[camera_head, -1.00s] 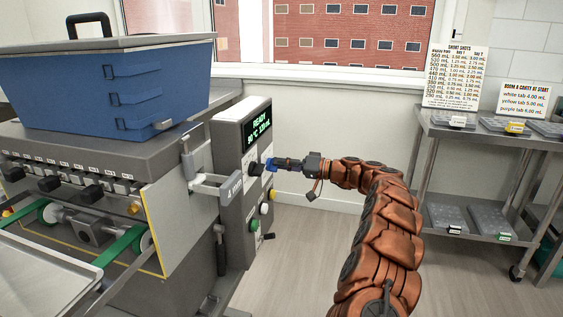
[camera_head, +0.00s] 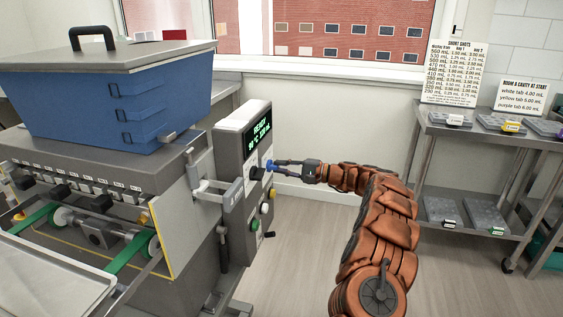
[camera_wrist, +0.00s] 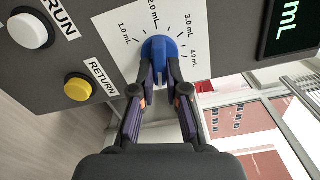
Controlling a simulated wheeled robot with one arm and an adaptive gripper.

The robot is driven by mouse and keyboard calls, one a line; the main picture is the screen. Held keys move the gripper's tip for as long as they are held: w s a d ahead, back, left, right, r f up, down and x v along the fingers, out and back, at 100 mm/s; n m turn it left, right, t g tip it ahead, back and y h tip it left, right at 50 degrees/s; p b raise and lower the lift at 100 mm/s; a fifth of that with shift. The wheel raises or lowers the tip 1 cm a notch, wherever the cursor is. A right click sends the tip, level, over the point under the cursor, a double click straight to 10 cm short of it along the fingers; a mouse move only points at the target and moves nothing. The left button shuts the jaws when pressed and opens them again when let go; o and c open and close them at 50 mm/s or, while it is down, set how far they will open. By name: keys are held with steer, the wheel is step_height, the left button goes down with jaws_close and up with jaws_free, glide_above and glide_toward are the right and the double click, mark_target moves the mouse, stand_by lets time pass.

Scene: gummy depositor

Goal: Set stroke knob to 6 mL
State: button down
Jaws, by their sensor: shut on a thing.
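No 6 mL mark shows. My gripper (camera_wrist: 159,72) is shut on the knob, one finger on each side of its raised bar. The bar runs roughly upright in the wrist view, its upper end toward the 2.0 mL side; the exact setting is hard to tell. In the head view my gripper (camera_head: 273,165) reaches the control panel (camera_head: 247,150) from the right.
A white RUN button (camera_wrist: 30,30) and yellow RETURN button (camera_wrist: 77,88) are beside the dial. The green-lit display (camera_head: 258,134) is above the knob. A blue hopper (camera_head: 110,95) stands left. A steel rack (camera_head: 470,135) with molds and signs stands right.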

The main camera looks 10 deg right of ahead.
steer(key=shift+m+p, duration=1.7)
steer(key=shift+m, duration=1.3)
steer(key=shift+f, duration=0.1)
steer(key=c, duration=1.2)
jaws_free()
steer(key=shift+f, duration=0.1)
steer(key=v, duration=1.2)
